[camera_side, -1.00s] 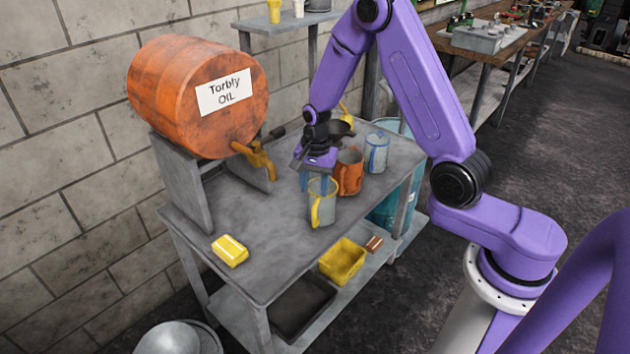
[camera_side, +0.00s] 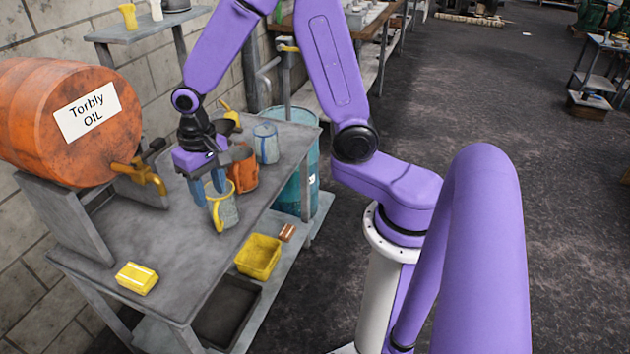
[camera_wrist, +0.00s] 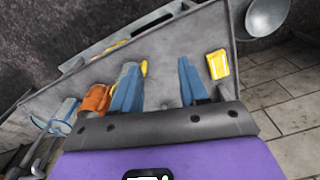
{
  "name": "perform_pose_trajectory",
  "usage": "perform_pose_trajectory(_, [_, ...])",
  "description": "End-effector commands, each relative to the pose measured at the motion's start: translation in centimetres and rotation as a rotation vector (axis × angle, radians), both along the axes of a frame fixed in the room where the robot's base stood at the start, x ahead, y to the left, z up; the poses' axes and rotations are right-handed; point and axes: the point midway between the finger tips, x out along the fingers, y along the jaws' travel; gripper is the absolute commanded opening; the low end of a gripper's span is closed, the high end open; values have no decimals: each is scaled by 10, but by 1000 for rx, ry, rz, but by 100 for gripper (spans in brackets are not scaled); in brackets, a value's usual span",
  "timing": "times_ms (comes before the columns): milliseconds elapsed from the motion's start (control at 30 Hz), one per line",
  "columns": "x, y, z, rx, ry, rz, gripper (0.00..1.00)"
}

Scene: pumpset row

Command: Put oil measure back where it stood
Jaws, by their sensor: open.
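Three jug-like vessels stand in a row on the grey bench: a grey jug with a yellow handle (camera_side: 223,211), an orange jug (camera_side: 244,172) and a pale blue jug (camera_side: 266,146). I cannot tell by a label which is the oil measure. My gripper (camera_side: 208,188) is open, fingers pointing down, just left of and over the grey jug. In the wrist view the open fingers (camera_wrist: 158,92) have bare bench between them. The grey jug (camera_wrist: 129,70) shows partly behind the left finger, with the orange jug (camera_wrist: 96,98) and blue jug (camera_wrist: 65,108) further left.
An orange oil drum (camera_side: 70,125) with a yellow tap (camera_side: 140,178) lies on a stand at the left. A yellow block (camera_side: 137,278) lies on the bench's near end. A yellow bin (camera_side: 258,257) and dark tray (camera_side: 226,310) are on the lower shelf. A teal barrel (camera_side: 298,180) stands behind.

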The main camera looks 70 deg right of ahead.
Motion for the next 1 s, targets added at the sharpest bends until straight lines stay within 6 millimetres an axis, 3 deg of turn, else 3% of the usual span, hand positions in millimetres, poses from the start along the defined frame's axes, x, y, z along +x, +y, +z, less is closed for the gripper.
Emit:
perform_pose_trajectory(367, [-93, 15, 39, -4, -13, 591, 44])
perform_pose_trajectory(700, [-182, 0, 61, -10, -21, 1103, 44])
perform_pose_trajectory(833, [-206, -8, 65, -12, -23, 1248, 44])
perform_pose_trajectory(1000, [-222, -14, 68, -14, -25, 1342, 44])
